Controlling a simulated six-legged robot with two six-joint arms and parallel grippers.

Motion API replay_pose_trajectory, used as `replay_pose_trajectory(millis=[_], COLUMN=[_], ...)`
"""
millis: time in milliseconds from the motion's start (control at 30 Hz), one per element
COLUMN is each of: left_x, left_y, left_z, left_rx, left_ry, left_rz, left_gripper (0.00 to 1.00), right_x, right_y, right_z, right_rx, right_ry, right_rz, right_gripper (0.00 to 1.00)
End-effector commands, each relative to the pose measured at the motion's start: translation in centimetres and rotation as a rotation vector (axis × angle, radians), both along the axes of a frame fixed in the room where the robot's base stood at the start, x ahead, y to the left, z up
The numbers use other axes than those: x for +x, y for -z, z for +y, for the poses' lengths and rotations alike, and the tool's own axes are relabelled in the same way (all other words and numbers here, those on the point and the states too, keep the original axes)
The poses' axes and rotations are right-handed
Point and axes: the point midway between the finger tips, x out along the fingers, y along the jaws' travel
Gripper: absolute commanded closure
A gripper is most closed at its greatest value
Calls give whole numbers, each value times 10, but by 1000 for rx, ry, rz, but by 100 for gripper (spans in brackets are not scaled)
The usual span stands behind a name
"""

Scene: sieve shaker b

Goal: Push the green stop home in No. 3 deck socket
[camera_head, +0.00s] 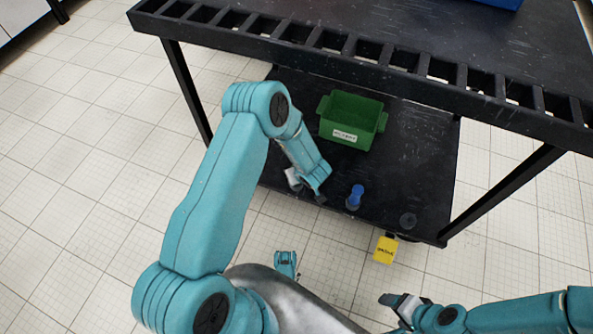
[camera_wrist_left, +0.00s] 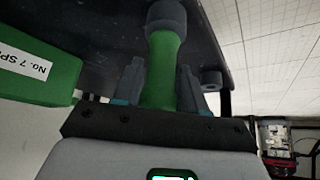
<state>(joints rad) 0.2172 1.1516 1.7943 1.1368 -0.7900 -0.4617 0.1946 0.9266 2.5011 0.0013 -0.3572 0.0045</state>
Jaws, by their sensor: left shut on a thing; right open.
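My left gripper is shut on the green stop (camera_wrist_left: 163,72), which stands out between its two fingers in the left wrist view. A dark round collar (camera_wrist_left: 166,16) is at the stop's far end; I cannot tell whether it is a socket or part of the stop. In the head view the left gripper (camera_head: 307,192) is low over the lower shelf, left of a blue stop (camera_head: 356,194), and the green stop is hidden. A dark round socket-like piece (camera_head: 408,220) is near the shelf's right corner. No number 3 is readable. My right gripper (camera_head: 403,301) is open at lower right.
A green bin (camera_head: 324,128) with a white label stands on the lower shelf (camera_head: 428,150), beyond the left gripper. A yellow tag (camera_head: 385,250) hangs at the shelf's front edge. The slotted upper deck (camera_head: 450,50) overhangs the shelf. The tiled floor in front is mostly clear.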

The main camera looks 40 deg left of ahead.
Motion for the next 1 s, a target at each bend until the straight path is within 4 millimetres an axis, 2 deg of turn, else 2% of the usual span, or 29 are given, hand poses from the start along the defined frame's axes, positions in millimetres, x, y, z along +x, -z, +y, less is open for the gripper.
replay_pose_trajectory(millis=[33,100,467,567,1000], left_x=[0,0,0,-3,-34], left_y=[1,0,0,-15,-110], left_z=[0,0,0,-7,-58], left_rx=[0,0,0,0,1], left_ry=[0,0,0,3,3], left_rz=[0,0,0,1,-1], left_gripper=[53,30,29,29,29], right_x=[0,0,2,2,-8], right_y=[0,0,-1,-10,-55], right_z=[0,0,-2,-2,7], right_rx=[0,0,-2,-2,6], right_ry=[0,0,9,8,-31], right_rz=[0,0,-4,-3,14], right_gripper=[29,29,29,29,29])
